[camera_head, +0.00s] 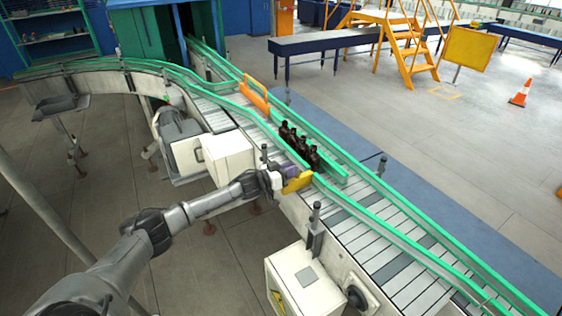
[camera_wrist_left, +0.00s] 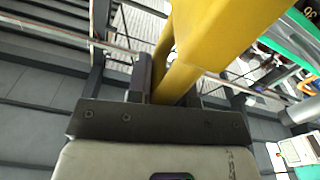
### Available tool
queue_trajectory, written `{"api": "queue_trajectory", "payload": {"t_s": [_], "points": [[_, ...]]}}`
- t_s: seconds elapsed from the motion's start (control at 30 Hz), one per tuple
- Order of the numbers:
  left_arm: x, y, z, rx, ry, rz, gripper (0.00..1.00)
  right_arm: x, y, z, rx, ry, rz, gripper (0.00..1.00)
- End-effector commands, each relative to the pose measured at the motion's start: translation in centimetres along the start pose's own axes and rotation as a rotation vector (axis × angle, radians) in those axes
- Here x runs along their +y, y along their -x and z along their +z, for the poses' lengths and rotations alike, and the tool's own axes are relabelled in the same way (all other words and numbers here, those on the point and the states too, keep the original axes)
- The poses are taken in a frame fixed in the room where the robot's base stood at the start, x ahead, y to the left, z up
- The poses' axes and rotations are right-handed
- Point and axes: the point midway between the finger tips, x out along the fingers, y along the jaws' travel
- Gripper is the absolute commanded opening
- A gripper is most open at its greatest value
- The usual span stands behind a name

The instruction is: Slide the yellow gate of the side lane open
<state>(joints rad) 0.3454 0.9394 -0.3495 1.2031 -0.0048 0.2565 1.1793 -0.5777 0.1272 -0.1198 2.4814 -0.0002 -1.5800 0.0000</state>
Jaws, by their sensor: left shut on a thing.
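The yellow gate (camera_head: 299,182) is a small yellow plate at the near end of the side lane, beside the conveyor's green rail. It fills the upper middle of the left wrist view (camera_wrist_left: 225,35), very close to the camera. My left gripper (camera_head: 282,182) reaches it from the left and is shut on its yellow handle part; in the left wrist view the gripper (camera_wrist_left: 165,82) has the yellow piece between its fingers. Several dark amber bottles (camera_head: 300,146) stand in a row in the lane just behind the gate. My right gripper is not in view.
The slatted conveyor (camera_head: 375,245) runs from back left to front right between green rails (camera_head: 365,172). An orange plate (camera_head: 255,95) stands farther up the line. A white box (camera_head: 229,156) and a control box (camera_head: 300,280) sit on the near side.

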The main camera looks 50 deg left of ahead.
Motion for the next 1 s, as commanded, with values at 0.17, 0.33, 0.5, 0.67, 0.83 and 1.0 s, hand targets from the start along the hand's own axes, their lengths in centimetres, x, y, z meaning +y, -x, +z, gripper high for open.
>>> {"api": "queue_trajectory", "payload": {"t_s": [0.17, 0.33, 0.5, 0.67, 0.83, 1.0], "points": [[0.2, -0.1, -0.6, 0.011, 0.004, 0.009, 0.0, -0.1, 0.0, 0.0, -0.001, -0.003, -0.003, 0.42], [0.2, -0.1, -0.6, 0.011, 0.002, 0.01, 0.29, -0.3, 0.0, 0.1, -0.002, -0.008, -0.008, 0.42], [0.1, 0.0, -0.4, 0.008, 0.001, 0.007, 0.42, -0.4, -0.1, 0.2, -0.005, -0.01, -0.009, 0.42], [0.1, 0.0, -0.3, 0.006, 0.001, 0.005, 0.42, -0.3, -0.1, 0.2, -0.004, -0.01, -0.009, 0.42], [0.0, 0.4, -0.2, 0.004, 0.0, 0.004, 0.42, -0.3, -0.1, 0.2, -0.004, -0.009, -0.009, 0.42], [0.0, 2.1, -0.1, 0.002, 0.001, 0.003, 0.42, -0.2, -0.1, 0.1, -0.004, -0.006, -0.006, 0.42]]}}
